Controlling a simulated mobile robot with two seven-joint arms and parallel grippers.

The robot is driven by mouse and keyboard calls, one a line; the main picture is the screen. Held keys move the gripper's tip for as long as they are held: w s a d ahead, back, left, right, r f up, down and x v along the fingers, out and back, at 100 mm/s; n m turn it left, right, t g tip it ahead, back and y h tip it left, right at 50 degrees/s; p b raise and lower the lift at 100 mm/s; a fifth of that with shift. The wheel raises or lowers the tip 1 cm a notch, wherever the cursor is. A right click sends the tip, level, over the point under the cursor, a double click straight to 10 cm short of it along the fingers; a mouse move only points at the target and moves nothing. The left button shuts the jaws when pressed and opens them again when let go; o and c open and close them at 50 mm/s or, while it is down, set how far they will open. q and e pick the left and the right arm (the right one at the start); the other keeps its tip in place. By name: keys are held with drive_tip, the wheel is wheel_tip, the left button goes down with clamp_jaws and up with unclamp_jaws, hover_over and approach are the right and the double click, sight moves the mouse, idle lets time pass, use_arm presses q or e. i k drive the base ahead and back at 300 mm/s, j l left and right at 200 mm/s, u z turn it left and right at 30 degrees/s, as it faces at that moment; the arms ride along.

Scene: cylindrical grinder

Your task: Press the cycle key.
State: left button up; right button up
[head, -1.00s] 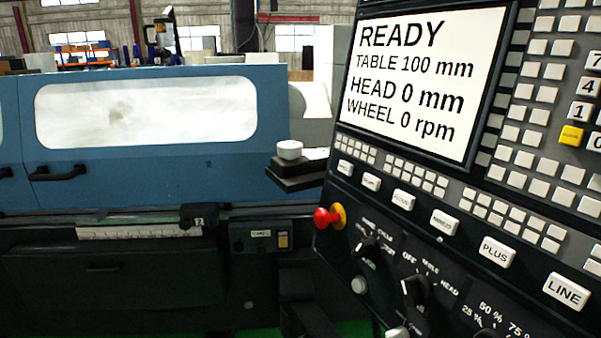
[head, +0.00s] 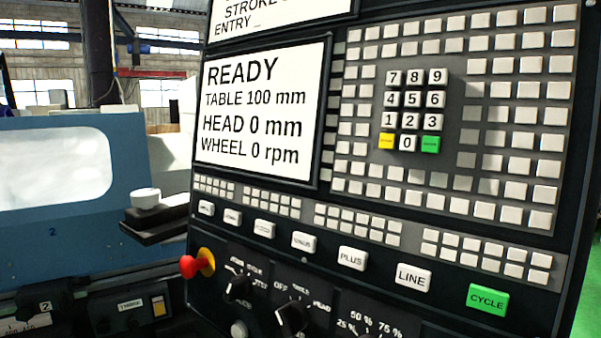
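The green cycle key (head: 487,300), marked CYCLE, is at the lower right of the control panel (head: 390,215) in the head view. It is the right end of a slanting row of keys, beside the white LINE key (head: 413,277). Nothing covers it. The screen (head: 262,112) reads READY, TABLE 100 mm, HEAD 0 mm, WHEEL 0 rpm. Neither of my grippers shows in the head view.
A red emergency stop knob (head: 194,266) on a yellow ring sticks out at the panel's lower left. Rotary knobs (head: 292,316) sit below the key row. A number keypad (head: 415,108) is above. The blue grinder door (head: 75,190) stands at left.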

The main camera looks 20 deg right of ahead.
sight(492, 302)
drive_tip(key=k+l+z, duration=0.15)
drive_tip(key=z, duration=0.35)
drive_tip(key=l+z, duration=0.25)
drive_tip(key=z, duration=0.2)
drive_tip(key=k, duration=0.05)
